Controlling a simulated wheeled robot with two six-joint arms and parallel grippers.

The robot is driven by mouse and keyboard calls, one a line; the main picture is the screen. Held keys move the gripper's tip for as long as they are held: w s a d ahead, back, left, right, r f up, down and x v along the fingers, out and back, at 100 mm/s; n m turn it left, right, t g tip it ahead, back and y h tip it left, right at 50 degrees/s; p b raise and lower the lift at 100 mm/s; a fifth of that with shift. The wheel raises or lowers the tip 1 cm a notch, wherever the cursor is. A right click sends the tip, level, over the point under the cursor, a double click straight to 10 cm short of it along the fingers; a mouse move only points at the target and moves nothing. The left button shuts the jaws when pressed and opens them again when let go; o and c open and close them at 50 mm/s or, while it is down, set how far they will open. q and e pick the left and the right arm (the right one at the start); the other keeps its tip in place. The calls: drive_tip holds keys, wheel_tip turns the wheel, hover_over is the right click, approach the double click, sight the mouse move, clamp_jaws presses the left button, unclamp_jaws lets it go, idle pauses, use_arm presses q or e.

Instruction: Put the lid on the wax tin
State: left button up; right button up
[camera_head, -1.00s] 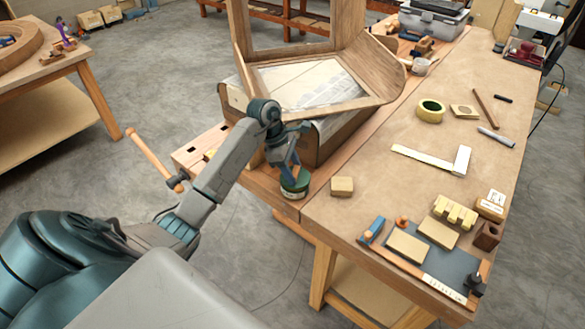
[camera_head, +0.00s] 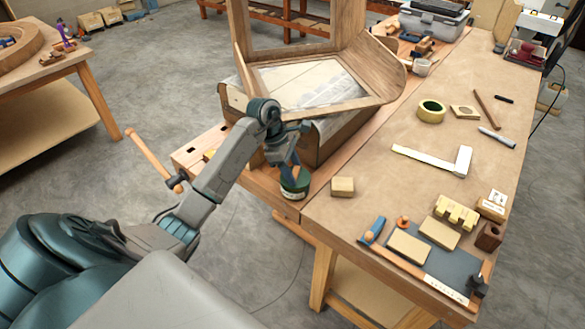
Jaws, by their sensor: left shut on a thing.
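A small dark green wax tin (camera_head: 294,190) with a pale label stands at the bench's near left edge. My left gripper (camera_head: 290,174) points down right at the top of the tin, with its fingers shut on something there. The fingers and their shadow hide most of the tin's top. I cannot tell whether the lid is what they hold, or whether it sits flat on the tin. My right gripper is not in view.
The workbench (camera_head: 375,170) carries a bent wooden frame (camera_head: 330,105) just behind the gripper. A small wood block (camera_head: 342,187) lies to the tin's right. A vise handle (camera_head: 150,155) sticks out at left. Tape (camera_head: 431,111) and a square (camera_head: 440,160) lie farther right.

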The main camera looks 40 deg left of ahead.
use_arm(q)
drive_tip(key=shift+b, duration=0.4)
drive_tip(key=shift+f+b, duration=0.6)
drive_tip(key=shift+b, duration=0.25)
idle(0.7)
drive_tip(key=shift+f+b, duration=0.15)
drive_tip(key=shift+b, duration=0.4)
idle(0.4)
drive_tip(key=o, duration=1.4)
drive_tip(key=shift+r, duration=0.2)
drive_tip(key=shift+r+p, duration=1.55)
drive_tip(key=shift+r, duration=2.3)
